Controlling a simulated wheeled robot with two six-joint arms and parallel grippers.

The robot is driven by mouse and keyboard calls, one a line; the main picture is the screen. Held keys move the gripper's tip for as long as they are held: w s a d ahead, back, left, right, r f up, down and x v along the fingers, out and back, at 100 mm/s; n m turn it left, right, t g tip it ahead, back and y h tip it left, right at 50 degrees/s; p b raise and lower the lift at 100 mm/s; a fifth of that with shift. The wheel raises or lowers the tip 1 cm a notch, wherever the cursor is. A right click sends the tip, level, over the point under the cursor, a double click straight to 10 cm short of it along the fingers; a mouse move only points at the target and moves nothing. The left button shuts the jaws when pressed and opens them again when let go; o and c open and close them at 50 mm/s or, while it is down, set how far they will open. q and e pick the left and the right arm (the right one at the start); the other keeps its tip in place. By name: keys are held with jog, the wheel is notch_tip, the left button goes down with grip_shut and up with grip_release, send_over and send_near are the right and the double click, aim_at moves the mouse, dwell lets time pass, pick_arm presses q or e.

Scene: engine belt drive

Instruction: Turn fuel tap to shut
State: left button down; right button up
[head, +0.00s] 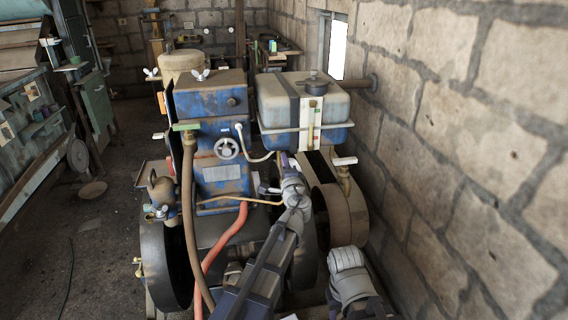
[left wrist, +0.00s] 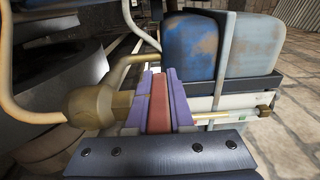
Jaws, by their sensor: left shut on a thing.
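The fuel tap shows in the left wrist view as a brass body (left wrist: 95,105) with a pipe rising from it and a red lever (left wrist: 158,105). My left gripper (left wrist: 158,100) has its purple pads on both sides of the red lever, shut on it. In the head view my left gripper (head: 287,165) reaches up under the blue and white fuel tank (head: 335,106). It hides the tap there. A grey-white part of my right arm (head: 348,272) shows low in the head view; its fingers cannot be made out.
The blue engine (head: 212,105) stands left of the tank, with a small handwheel (head: 227,148), a red hose (head: 228,240) and a pale cable around it. A belt guard (head: 346,205) is close right of my left gripper. A stone wall (head: 455,140) bounds the right side.

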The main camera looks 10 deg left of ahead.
pick_arm(q)
jog(key=m+h, duration=0.2)
jog(key=h, duration=0.1)
jog(key=m+h, duration=0.1)
jog(key=h, duration=0.1)
jog(key=d+m+t+h, duration=0.1)
jog(key=m+h, duration=0.1)
jog(key=h, duration=0.1)
jog(key=shift+m+h, duration=0.3)
jog(key=shift+s+d+m+g+h, duration=0.3)
jog(key=shift+d+m+g+h, duration=0.15)
jog(key=shift+m+g+h, duration=1.7)
jog(key=shift+s+d+m+g+h, duration=0.25)
jog(key=shift+d+m+g+h, duration=0.25)
jog(key=shift+m+g+h, duration=1.65)
jog(key=shift+s+d+m+g+h, duration=0.4)
jog(key=shift+m+g+h, duration=1)
jog(key=shift+h, duration=1.5)
jog(key=shift+d+m, duration=0.15)
jog(key=shift+m, duration=0.25)
jog(key=c, duration=0.8)
grip_release()
jog(key=shift+w+r, duration=0.1)
